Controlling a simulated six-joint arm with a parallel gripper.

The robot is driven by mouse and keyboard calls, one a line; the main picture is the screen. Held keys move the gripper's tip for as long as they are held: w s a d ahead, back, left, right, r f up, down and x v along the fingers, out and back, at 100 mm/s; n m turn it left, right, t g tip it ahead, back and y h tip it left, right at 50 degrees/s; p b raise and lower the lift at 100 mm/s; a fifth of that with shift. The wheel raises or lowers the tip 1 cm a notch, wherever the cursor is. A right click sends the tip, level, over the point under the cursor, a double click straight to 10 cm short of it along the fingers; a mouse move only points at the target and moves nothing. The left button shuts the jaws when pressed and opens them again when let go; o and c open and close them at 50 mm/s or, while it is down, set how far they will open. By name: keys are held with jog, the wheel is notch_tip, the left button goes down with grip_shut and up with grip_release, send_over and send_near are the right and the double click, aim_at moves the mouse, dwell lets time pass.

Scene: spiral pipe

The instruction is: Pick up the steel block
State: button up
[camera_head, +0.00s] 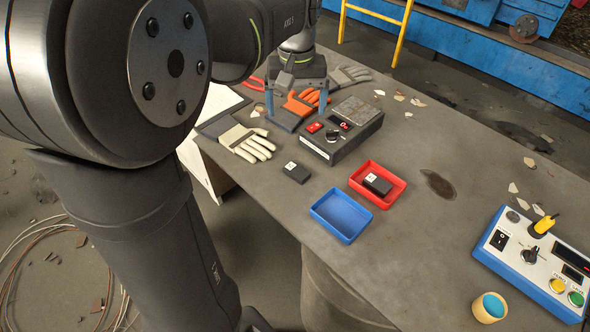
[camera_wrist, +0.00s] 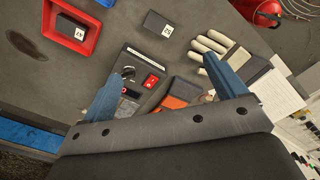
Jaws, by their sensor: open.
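Two small dark blocks with white labels are in view, and I cannot tell by look which is steel. One block (camera_head: 297,172) lies loose on the table left of the trays; it also shows at the top of the wrist view (camera_wrist: 158,23). The other block (camera_head: 377,185) lies inside the red tray (camera_head: 356,176) and shows in the wrist view too (camera_wrist: 71,28). My gripper (camera_head: 297,106) is open and empty, above the gloves and beside the black instrument box; its blue fingers (camera_wrist: 162,70) point toward the table, apart from both blocks.
The black instrument box (camera_head: 345,140) has a metal plate, knob and red switch. A blue tray (camera_head: 341,216) is empty. Gloves (camera_head: 247,144) lie left of the box. A control panel (camera_head: 535,262) and a cup (camera_head: 489,307) stand at right.

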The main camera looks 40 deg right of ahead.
notch_tip(320, 180, down, 3)
jog(key=m, duration=0.9)
send_over(297, 170)
jog(key=f, duration=1.2)
jog(key=shift+s+a+f, duration=0.1)
jog(key=shift+a+f, duration=0.15)
jog(key=shift+a, duration=0.05)
jog(key=shift+d+f, duration=0.15)
jog(key=shift+f, duration=1.15)
jog(key=shift+d+f, duration=0.15)
jog(key=shift+f, duration=1.1)
jog(key=c, duration=1.3)
